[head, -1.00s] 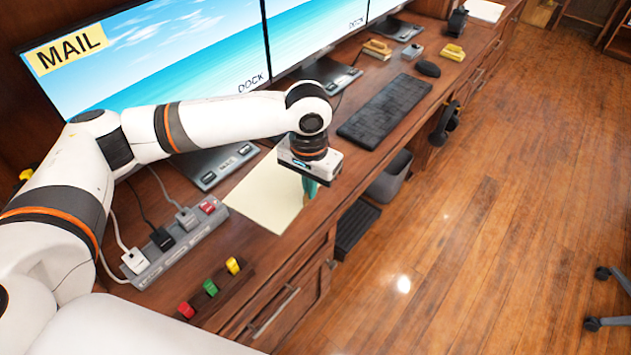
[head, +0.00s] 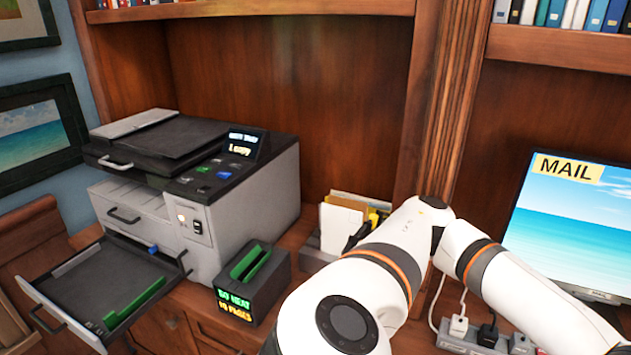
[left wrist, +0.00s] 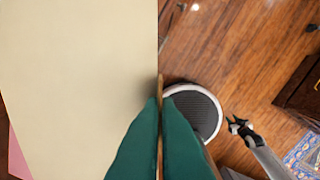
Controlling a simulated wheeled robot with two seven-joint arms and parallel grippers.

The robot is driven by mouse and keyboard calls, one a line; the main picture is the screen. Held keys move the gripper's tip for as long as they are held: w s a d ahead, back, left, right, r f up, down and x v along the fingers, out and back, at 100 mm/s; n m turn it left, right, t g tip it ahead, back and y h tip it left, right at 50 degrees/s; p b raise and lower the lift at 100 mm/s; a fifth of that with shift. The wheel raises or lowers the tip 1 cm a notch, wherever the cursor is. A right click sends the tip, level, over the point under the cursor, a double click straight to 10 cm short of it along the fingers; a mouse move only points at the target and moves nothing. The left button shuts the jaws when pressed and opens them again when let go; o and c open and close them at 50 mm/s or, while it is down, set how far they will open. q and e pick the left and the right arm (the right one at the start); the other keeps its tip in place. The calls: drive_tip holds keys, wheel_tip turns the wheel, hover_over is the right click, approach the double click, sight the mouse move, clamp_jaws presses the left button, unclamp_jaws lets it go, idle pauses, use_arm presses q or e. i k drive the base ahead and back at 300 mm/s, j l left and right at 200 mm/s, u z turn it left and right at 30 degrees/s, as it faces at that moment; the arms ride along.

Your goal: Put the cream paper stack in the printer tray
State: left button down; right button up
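The cream paper stack (left wrist: 75,80) fills the left half of the left wrist view, its straight edge running between the teal fingers of my left gripper (left wrist: 161,102). The fingers are close together and look shut on that edge. Whether the stack is off the desk, I cannot tell. In the head view my left arm shows, but its gripper and the stack are out of frame. The printer (head: 235,200) stands at left, its tray (head: 95,280) pulled out, with a green guide (head: 136,301) inside. No stack shows in the tray.
A black block with a green slot (head: 250,280) stands right of the tray. A paper organiser (head: 343,228) is behind my arm. A monitor (head: 575,215) and power strip (head: 465,335) are at right. Wood floor and a round object (left wrist: 196,110) show below my wrist.

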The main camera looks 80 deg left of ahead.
sight(105, 284)
drive_tip(key=k+j+u, duration=0.1)
drive_tip(key=u, duration=0.35)
drive_tip(key=k+j+u, duration=0.15)
drive_tip(key=u, duration=0.35)
drive_tip(key=k+j+u, duration=0.1)
drive_tip(key=j+u, duration=0.15)
drive_tip(key=u, duration=0.2)
drive_tip(key=j+u, duration=0.25)
drive_tip(key=u, duration=0.25)
drive_tip(key=j+u, duration=0.25)
drive_tip(key=u, duration=0.2)
drive_tip(key=j+u, duration=0.25)
drive_tip(key=u, duration=0.2)
drive_tip(key=j+u, duration=0.25)
drive_tip(key=u, duration=0.25)
